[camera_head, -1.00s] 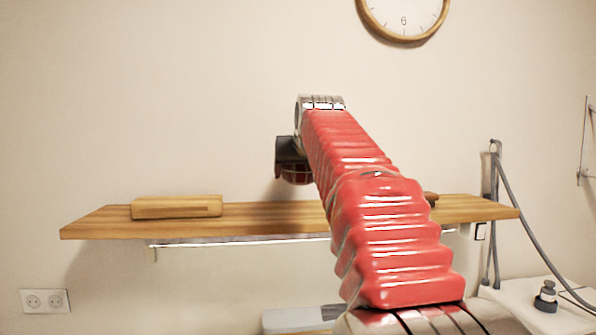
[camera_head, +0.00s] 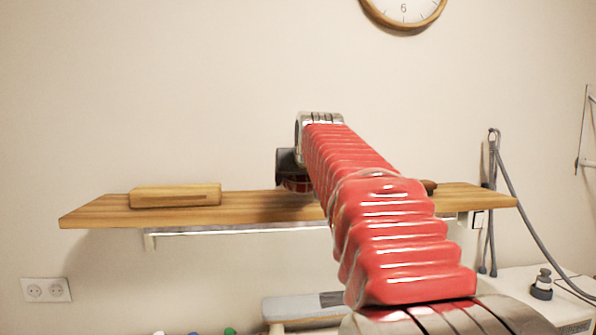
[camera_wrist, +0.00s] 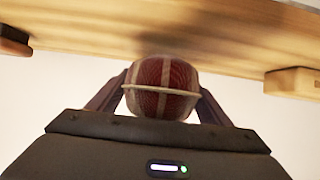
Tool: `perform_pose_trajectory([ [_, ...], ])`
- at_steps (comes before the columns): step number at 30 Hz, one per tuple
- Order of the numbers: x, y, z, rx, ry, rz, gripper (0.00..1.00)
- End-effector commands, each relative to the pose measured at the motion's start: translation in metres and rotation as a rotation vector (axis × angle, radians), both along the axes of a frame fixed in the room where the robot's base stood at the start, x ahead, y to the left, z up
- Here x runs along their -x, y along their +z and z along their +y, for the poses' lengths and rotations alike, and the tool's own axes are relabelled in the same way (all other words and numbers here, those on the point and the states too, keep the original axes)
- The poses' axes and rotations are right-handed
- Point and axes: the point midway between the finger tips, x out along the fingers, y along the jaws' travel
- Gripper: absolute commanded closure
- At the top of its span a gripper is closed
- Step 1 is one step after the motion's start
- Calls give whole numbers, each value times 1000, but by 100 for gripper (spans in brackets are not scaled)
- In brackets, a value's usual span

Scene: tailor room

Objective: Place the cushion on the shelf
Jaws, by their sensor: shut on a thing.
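The cushion (camera_wrist: 162,75) is a small round red pincushion with pale stripes and a light band around it. My gripper (camera_wrist: 160,95) is shut on it, with a finger at each side. In the head view the cushion (camera_head: 296,184) shows only as a bit of dark red beside my arm, just above the wooden shelf (camera_head: 250,208). In the wrist view the cushion overlaps the edge of the shelf (camera_wrist: 85,42). I cannot tell whether it touches the board. My arm hides much of the gripper in the head view.
A wooden block (camera_head: 176,196) lies on the left part of the shelf. A dark brown object (camera_head: 429,186) shows at the right behind my arm. The shelf between the block and my gripper is clear. A clock (camera_head: 405,10) hangs above, and a grey hose (camera_head: 512,190) at the right.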

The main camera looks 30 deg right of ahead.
Motion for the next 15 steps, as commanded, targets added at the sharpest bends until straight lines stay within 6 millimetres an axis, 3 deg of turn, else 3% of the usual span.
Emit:
perform_pose_trajectory([
  [7, 0, -14, 0, 1, -1, -2, 72],
  [15, 1, -17, -1, 1, -1, -3, 72],
])
